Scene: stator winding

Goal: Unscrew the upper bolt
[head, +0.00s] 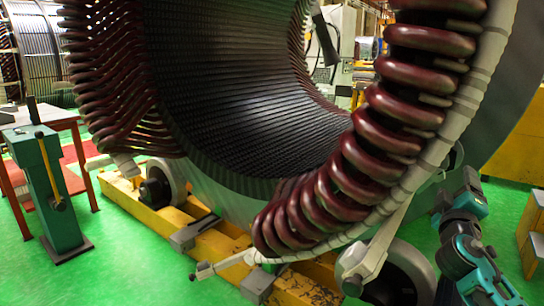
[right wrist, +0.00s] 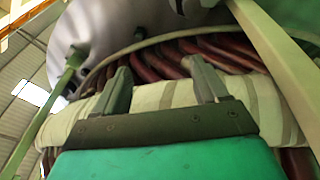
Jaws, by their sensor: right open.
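In the head view, the stator (head: 240,90) is a large ring with a dark ribbed bore and dark red coils (head: 345,175). A pale wrapped ring (head: 455,130) runs along the outside of the coils. White brackets (head: 380,245) reach down from it at the lower right and lower left. I cannot make out the upper bolt surely in either view. My right arm (head: 464,205) is at the right, beside the stator; its fingertips are hard to make out there. In the right wrist view, my right gripper (right wrist: 158,68) is open and empty, facing the wrapped ring (right wrist: 165,97) and red coils.
The stator rests on rollers over a yellow frame (head: 160,215). A green post (head: 50,185) and a red-legged table (head: 78,140) stand at the left on the green floor. Yellow steps (head: 532,235) are at the right edge. In the right wrist view, pale bars flank the gripper.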

